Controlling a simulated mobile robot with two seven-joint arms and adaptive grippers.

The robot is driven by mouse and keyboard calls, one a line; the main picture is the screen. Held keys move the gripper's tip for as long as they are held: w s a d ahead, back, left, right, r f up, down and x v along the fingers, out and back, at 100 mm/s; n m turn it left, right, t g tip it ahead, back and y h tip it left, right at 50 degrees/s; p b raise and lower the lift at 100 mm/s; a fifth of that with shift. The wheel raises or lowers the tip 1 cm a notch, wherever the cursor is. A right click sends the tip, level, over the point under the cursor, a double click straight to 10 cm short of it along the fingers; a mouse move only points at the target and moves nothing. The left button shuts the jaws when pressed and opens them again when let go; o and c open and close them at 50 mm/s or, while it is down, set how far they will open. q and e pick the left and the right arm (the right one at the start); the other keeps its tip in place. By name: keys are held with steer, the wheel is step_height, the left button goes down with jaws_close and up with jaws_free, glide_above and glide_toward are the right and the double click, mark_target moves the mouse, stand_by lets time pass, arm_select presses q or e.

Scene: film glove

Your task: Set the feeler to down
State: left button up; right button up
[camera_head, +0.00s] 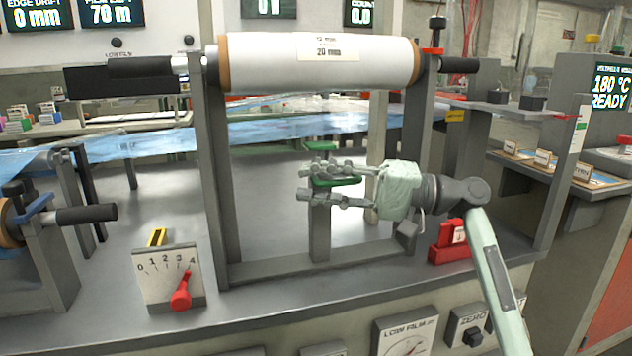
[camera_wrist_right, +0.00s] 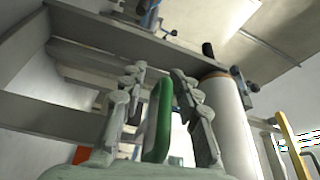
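A green flat piece (camera_head: 337,182), which looks like the feeler, sits at the top of a short grey post (camera_head: 320,232) below the white film roll (camera_head: 340,62). My right gripper (camera_head: 318,184) reaches in from the right, its fingers one above the other in the head view, with the green piece between them. In the right wrist view the green piece (camera_wrist_right: 160,122) stands between the two spread fingers of the gripper (camera_wrist_right: 155,78), with gaps at its sides. The fingers look open around it. No label for the feeler's position is readable. My left gripper is not in view.
Grey uprights (camera_head: 212,180) of the roll stand flank the arm's workspace. A dial plate (camera_head: 160,275) with a red pointer near 4 stands front left. A red block (camera_head: 448,243) stands right of the stand. Blue film (camera_head: 150,142) runs behind. The grey bench between is mostly clear.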

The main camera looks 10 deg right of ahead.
steer(key=v, duration=1.2)
stand_by(0.3)
